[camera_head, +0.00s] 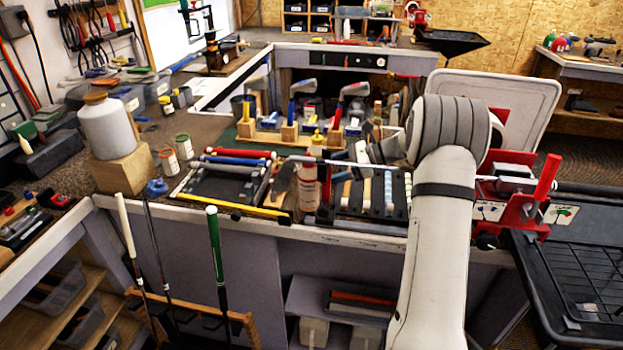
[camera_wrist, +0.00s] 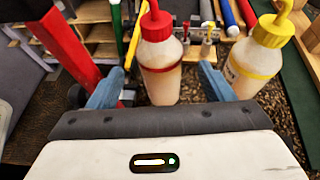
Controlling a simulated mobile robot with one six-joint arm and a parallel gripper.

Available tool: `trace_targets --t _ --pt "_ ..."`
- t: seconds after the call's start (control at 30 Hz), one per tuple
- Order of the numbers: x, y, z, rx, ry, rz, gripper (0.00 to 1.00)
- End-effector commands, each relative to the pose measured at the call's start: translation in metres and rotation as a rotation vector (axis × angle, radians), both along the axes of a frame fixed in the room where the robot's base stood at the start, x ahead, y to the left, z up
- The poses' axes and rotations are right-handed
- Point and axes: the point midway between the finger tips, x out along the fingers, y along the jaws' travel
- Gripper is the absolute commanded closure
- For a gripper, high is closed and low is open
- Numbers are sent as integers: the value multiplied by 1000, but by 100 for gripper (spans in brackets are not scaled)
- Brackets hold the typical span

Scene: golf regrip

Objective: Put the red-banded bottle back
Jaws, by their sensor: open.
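The red-banded bottle (camera_wrist: 160,62) is pale, with a red cap and nozzle and a red band at its shoulder. In the wrist view it stands between the two blue-grey fingers of my gripper (camera_wrist: 160,86). The gripper is open, with a gap visible on both sides of the bottle. In the head view a pale bottle with red on it (camera_head: 308,188) stands near the bench's front edge, left of my arm. A yellow-banded bottle (camera_wrist: 260,55) with a yellow cap stands just right of the gripper in the wrist view.
A red upright part (camera_wrist: 62,45) stands close to the left finger in the wrist view. In the head view, a tray with a yellow front edge (camera_head: 232,206) lies left of the bottle. A red vise (camera_head: 525,195) is at the right. Golf clubs (camera_head: 216,240) stand in front.

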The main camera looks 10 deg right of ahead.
Motion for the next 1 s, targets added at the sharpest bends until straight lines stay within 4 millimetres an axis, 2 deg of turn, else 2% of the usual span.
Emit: trace_targets --t 0.1,0.3,0.77,0.87,1.0 --pt "-4 -20 7 -1 -2 -2 26" --pt "-8 -34 15 0 -1 -1 26" --pt "-9 -35 16 -1 -1 2 26" --pt "-11 -31 26 -32 -21 18 26" --pt "-24 -19 63 -178 -119 89 26"
